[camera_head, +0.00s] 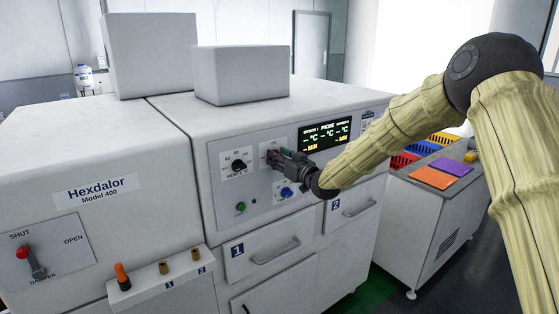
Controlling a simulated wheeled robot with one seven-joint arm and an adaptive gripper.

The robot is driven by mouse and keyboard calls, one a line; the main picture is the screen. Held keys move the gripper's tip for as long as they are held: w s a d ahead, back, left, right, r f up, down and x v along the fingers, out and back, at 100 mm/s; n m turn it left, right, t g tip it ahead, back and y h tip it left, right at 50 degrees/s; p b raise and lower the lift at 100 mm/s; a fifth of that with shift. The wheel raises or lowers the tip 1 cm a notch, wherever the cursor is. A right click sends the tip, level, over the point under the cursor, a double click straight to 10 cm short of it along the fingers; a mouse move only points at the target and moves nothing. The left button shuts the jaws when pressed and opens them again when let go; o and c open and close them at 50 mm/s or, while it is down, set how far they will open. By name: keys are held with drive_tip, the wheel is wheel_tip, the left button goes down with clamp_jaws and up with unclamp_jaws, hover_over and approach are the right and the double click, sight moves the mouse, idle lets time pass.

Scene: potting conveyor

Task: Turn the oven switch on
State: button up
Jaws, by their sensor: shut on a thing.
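The white oven (185,108) fills the left and middle of the view. Its control panel has a black rotary switch (238,165) on a white plate at left. A second white switch plate (266,147) is to its right. My gripper (274,155) is at this second plate, shut on the switch there. The gripper hides most of that switch, so its setting cannot be read. A blue knob (287,192) and a green button (240,207) sit lower on the panel. The display (325,132) is lit with yellow and white text.
A damper lever with a red knob (22,252) is at far left. An orange-topped peg (122,275) stands on a small ledge. Drawers (262,255) lie below the panel. A side cabinet (425,215) with coloured bins stands at right, behind my arm.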

drive_tip(key=m+b, duration=0.2)
drive_tip(key=m, duration=0.2)
drive_tip(key=shift+w+d+f, duration=0.1)
drive_tip(key=shift+d, duration=0.05)
drive_tip(key=shift+m+b, duration=4.75)
drive_tip(key=shift+m, duration=1.55)
drive_tip(key=o, duration=1)
drive_tip(key=shift+d, duration=0.1)
